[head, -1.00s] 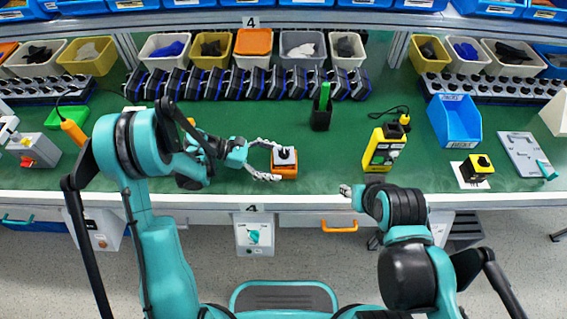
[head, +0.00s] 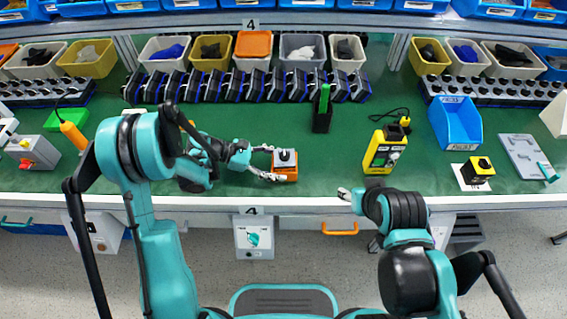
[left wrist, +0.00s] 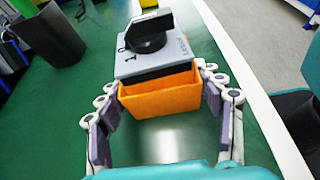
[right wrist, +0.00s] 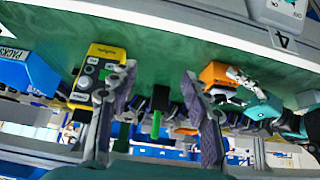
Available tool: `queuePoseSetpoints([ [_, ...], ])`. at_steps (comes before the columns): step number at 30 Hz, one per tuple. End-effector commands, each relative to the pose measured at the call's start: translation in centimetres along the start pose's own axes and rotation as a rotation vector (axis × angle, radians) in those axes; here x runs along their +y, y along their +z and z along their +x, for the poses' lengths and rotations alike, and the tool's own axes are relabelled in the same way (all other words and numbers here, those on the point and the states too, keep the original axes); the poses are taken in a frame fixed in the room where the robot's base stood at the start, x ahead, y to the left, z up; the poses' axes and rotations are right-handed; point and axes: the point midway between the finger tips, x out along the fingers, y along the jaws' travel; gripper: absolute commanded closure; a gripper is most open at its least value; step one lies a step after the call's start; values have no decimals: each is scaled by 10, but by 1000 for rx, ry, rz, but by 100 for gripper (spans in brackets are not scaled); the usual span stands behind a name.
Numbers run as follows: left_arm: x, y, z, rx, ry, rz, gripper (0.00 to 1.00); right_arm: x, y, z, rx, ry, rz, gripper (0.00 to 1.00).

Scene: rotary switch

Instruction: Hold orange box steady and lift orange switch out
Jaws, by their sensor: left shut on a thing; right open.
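The orange box (head: 291,173) stands on the green bench, left of the yellow device. The switch (head: 284,157) is a light grey plate with a black knob, sitting in the top of the box; the left wrist view shows its plate (left wrist: 155,62) tilted over the box's orange wall (left wrist: 160,101). My left gripper (head: 275,163) is shut on the box, with one finger along each side. My right gripper (head: 345,193) is open and empty at the bench's front edge, right of the box. In the right wrist view its fingers (right wrist: 158,75) are spread apart.
A yellow device (head: 384,150) stands right of the box, and a black holder (head: 322,120) with a green item stands behind it. A blue bin (head: 455,122) and a small yellow-black switch (head: 477,170) are farther right. The bench between box and yellow device is clear.

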Motion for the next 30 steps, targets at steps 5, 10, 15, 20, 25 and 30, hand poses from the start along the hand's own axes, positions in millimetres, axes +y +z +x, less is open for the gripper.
queuePoseSetpoints([
  [5,0,0,0,1,0,0,64,-6,-8,2,-39,-28,97,26],
  [10,0,0,0,1,0,0,64,-24,-27,12,-157,-100,364,26],
  [15,0,0,0,1,0,0,64,-47,-52,28,-325,-171,681,26],
  [20,0,0,0,1,0,0,64,-68,-75,46,-504,-219,955,26],
  [25,0,0,0,1,0,0,64,-87,-97,70,-715,-244,1216,26],
  [30,0,-1,0,1,1,0,64,-99,-114,93,-930,-241,1425,26],
])
